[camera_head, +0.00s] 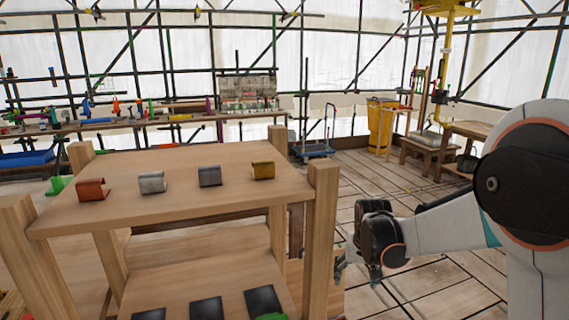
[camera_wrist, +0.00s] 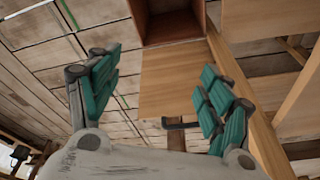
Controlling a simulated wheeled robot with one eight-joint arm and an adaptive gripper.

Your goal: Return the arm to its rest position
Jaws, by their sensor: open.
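My arm (camera_head: 455,225) reaches in from the right in the head view, its forearm pointing left toward the wooden rack. My gripper (camera_wrist: 160,72) is open in the wrist view, with its two green-padded fingers wide apart and nothing between them. In the head view the gripper is small and partly hidden beside the rack's right front post (camera_head: 322,225). Beyond the fingers the wrist view shows plank floor and a wooden box (camera_wrist: 172,25) with a dark inside.
The wooden rack (camera_head: 200,205) holds several bent metal pieces on top: red (camera_head: 92,189), grey (camera_head: 152,182), dark grey (camera_head: 209,176) and yellow-brown (camera_head: 264,170). Dark squares lie on its lower shelf. A blue trolley (camera_head: 315,150) and yellow bin (camera_head: 382,125) stand behind. Plank floor is clear right of the rack.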

